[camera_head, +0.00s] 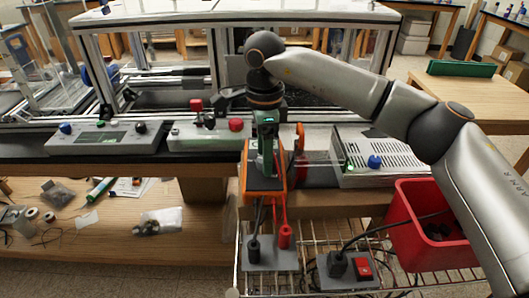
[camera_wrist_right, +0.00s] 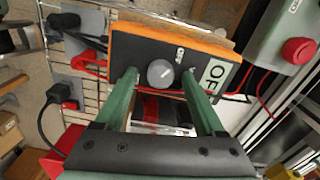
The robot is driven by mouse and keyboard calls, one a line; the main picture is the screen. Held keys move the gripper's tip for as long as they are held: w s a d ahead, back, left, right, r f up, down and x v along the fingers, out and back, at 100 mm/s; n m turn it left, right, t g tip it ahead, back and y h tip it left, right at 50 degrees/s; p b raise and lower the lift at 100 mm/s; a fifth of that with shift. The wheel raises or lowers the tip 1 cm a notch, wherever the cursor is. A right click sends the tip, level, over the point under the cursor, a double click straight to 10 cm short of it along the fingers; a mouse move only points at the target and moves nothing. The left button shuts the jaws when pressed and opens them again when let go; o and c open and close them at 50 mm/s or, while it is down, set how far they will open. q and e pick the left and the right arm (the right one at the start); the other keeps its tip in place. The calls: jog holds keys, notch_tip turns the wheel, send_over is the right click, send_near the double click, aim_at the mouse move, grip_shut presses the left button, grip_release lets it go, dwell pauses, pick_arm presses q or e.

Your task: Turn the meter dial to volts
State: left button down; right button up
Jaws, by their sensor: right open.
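The orange-edged meter (camera_head: 262,186) stands at the bench's front edge in the head view, partly behind my right gripper. In the right wrist view the meter (camera_wrist_right: 118,46) shows its dark face, a round grey dial (camera_wrist_right: 160,73) and a pale display (camera_wrist_right: 213,75) with the letters "OF" visible. My right gripper (camera_head: 267,165) is open, its green fingers pointing at the meter. In the wrist view the fingertips of this gripper (camera_wrist_right: 160,77) lie on either side of the dial, with gaps; contact cannot be told. My left gripper is not in view.
Black and red plugs (camera_head: 285,237) with leads hang below the meter, by a wire rack. A red bin (camera_head: 408,228) stands at the right under my arm. Control boxes (camera_head: 107,137) line the bench on the left; a vented box (camera_head: 378,160) is on the right.

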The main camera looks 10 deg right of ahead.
jog(key=shift+f, duration=0.1)
grip_shut()
dwell(0.6)
